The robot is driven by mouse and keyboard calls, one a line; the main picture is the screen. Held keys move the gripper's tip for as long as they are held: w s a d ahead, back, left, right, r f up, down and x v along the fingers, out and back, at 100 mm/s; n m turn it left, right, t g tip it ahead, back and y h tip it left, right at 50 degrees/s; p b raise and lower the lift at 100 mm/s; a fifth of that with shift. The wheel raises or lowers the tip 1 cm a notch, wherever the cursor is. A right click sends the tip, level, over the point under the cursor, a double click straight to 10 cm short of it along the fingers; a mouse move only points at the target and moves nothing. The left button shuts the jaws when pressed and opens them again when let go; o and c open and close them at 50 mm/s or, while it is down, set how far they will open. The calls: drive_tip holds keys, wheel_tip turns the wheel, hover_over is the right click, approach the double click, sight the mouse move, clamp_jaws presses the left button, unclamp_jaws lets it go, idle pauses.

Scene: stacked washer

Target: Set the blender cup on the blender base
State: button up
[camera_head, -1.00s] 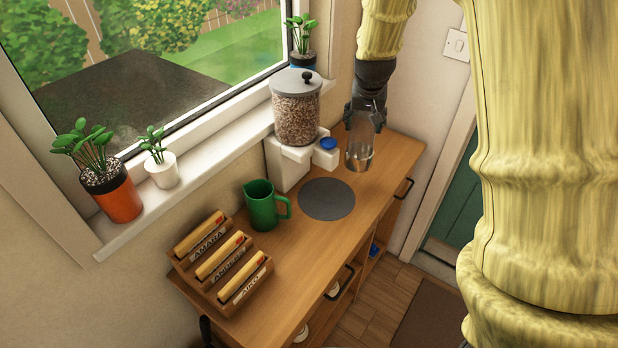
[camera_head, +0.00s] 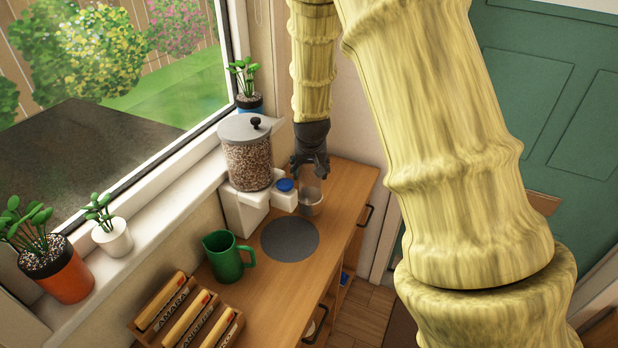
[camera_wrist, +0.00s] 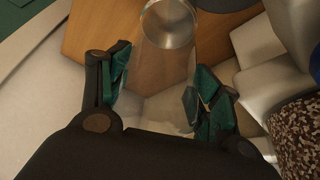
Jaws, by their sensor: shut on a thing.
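A clear cup with a metallic-looking bottom (camera_head: 311,203), which I take as the blender cup, is held roughly upright in my gripper (camera_head: 312,168), low over the far part of the counter. I cannot tell whether its bottom touches the wood. In the wrist view my gripper (camera_wrist: 160,90) has its teal finger pads on either side of the clear cup wall, and the cup bottom (camera_wrist: 168,24) points away from me. I cannot pick out a blender base for certain in either view.
A white dispenser (camera_head: 243,212) with a grain-filled hopper and blue knob stands close left of the cup. A dark grey disc (camera_head: 290,239) lies bare on the counter (camera_head: 345,190). A green pitcher (camera_head: 226,262) and a card rack (camera_head: 183,318) stand nearer.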

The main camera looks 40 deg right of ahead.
sight(312, 179)
drive_tip(key=shift+s+f+p, duration=0.3)
drive_tip(key=shift+s+f, duration=0.25)
drive_tip(key=shift+s, duration=0.2)
drive_tip(key=shift+f, duration=0.4)
drive_tip(key=shift+w+f, duration=0.5)
drive_tip(key=shift+f, duration=0.1)
drive_tip(key=shift+s+r, duration=0.1)
drive_tip(key=shift+s, duration=0.2)
drive_tip(key=o, duration=1.6)
drive_tip(key=shift+w, duration=0.15)
